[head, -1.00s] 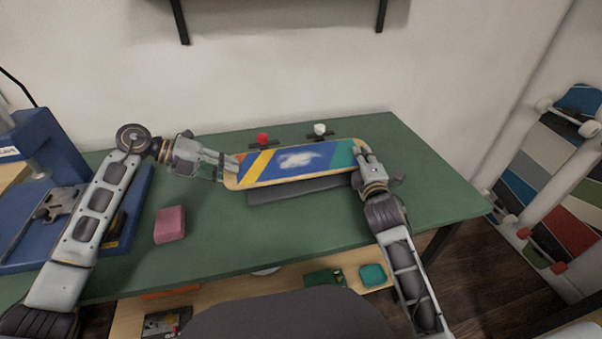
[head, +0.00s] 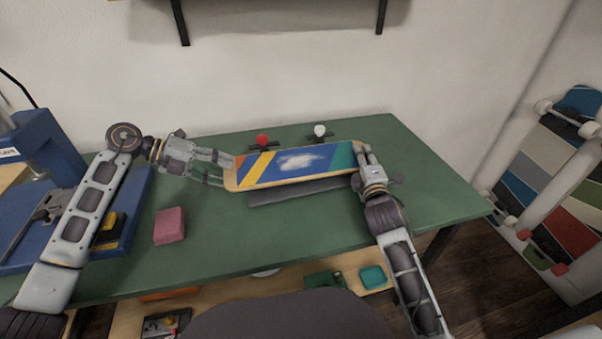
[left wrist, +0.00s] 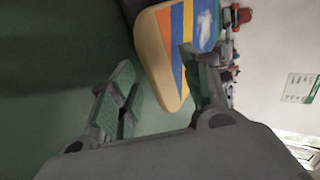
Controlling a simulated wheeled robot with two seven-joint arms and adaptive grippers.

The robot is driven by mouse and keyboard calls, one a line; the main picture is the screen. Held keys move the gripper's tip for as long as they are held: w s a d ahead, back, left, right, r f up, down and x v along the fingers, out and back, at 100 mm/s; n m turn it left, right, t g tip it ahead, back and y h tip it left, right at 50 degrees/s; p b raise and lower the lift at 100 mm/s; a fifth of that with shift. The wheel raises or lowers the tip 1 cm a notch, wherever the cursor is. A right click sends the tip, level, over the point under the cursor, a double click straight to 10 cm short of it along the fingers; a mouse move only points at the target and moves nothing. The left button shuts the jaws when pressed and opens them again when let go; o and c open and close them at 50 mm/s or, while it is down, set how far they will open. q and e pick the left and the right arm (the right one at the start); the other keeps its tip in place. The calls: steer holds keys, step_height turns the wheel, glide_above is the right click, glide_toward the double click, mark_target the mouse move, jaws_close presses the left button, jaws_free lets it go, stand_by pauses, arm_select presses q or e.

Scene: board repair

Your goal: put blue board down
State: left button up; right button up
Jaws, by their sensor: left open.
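The blue board (head: 292,164) has yellow, orange and green stripes and a white cloud shape. My left gripper (head: 226,168) is open at the board's left end.
The dark block (head: 300,190) shows under the board's front edge. A pink block (head: 169,226) sits on the green table (head: 230,254) at front left. A blue press (head: 42,150) stands at far left. Red-wheeled and white-wheeled trucks (head: 263,142) lie behind the board. The table's right side is clear.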

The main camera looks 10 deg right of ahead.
arm_select(q)
steer(key=v, duration=0.6)
arm_select(e)
steer(key=shift+s, duration=0.2)
stand_by(0.4)
steer(key=shift+s+a, duration=0.25)
steer(key=shift+s, duration=1.65)
steer(key=shift+s+a, duration=0.25)
steer(key=shift+s, duration=1.7)
steer(key=shift+s+a, duration=0.25)
steer(key=shift+s, duration=1.65)
arm_select(q)
steer(key=shift+r, duration=0.1)
arm_select(e)
steer(key=shift+r, duration=0.1)
arm_select(q)
step_height(320, 180, up, 21)
steer(key=p, duration=2.1)
arm_select(e)
step_height(320, 180, up, 21)
arm_select(q)
steer(key=shift+r+p, duration=0.4)
steer(key=shift+p, duration=0.15)
arm_select(e)
steer(key=shift+r, duration=0.4)
